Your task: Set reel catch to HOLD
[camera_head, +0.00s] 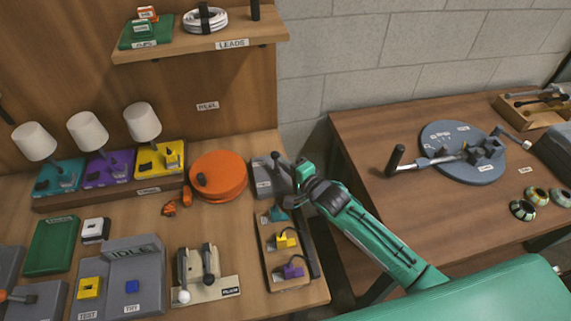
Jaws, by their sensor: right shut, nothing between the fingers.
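The orange reel (222,168) lies flat at the back right of the left bench, with a dark knob on top. Just right of it stands a small grey box (262,184) with a pale label and a dark upright lever (276,160), probably the reel catch. Its setting and any HOLD mark are too small to read. My right gripper (287,186) is at the box's right side, close to the lever, shut and empty. I cannot tell whether it touches the lever. The gripper hides the right part of the box. My left gripper is not in view.
Three lamps stand on coloured bases (160,160) to the left. A gap separates this bench from the right table (420,215).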

